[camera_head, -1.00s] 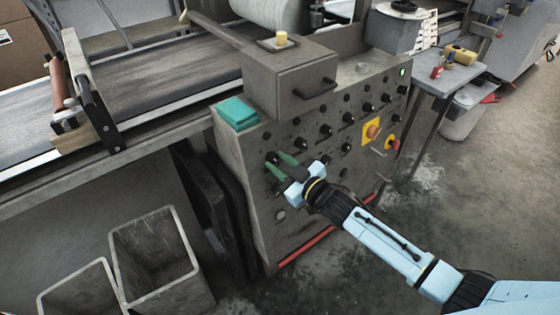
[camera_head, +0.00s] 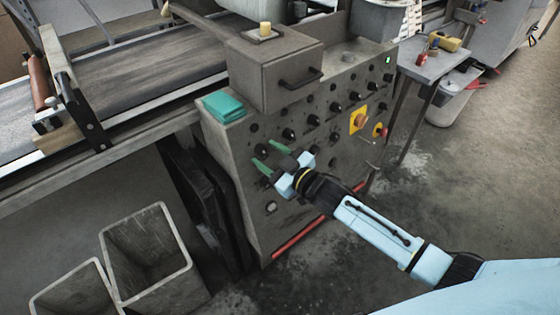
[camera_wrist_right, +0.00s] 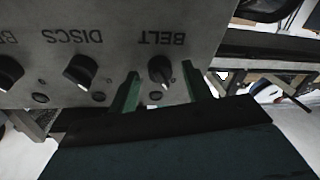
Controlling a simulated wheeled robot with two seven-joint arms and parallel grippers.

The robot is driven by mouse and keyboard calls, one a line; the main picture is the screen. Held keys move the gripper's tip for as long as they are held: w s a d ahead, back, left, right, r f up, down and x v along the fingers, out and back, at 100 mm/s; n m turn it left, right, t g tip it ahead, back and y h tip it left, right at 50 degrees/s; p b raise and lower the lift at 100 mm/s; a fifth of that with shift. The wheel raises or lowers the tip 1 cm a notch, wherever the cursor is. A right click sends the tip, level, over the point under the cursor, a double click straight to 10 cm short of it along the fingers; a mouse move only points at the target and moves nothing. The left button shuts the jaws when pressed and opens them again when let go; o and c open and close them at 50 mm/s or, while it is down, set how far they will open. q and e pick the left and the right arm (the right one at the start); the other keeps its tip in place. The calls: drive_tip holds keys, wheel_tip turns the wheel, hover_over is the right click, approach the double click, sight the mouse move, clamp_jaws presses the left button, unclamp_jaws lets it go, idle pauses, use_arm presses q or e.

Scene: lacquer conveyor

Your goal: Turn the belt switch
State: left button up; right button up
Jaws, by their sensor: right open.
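The belt switch, a black knob (camera_wrist_right: 160,70), sits under the upside-down BELT label in the right wrist view. In the head view the belt knob (camera_head: 261,150) is the leftmost of a row on the grey control panel (camera_head: 240,170). My right gripper (camera_head: 263,153) is open, its green fingers pointing at the panel. In the wrist view the fingers of this gripper (camera_wrist_right: 160,75) stand on either side of the knob, with gaps showing. Whether either finger touches it I cannot tell. My left gripper is not in view.
The DISCS knob (camera_wrist_right: 80,70) is beside the belt knob. A teal block (camera_head: 224,106) rests on the cabinet's ledge. Grey bins (camera_head: 150,258) stand at lower left.

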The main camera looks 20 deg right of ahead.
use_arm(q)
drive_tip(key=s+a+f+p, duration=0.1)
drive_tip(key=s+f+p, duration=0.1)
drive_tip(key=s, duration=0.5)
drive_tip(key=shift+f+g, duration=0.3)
use_arm(e)
drive_tip(key=v, duration=1.3)
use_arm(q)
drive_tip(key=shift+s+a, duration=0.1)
use_arm(e)
drive_tip(key=shift+d, duration=0.1)
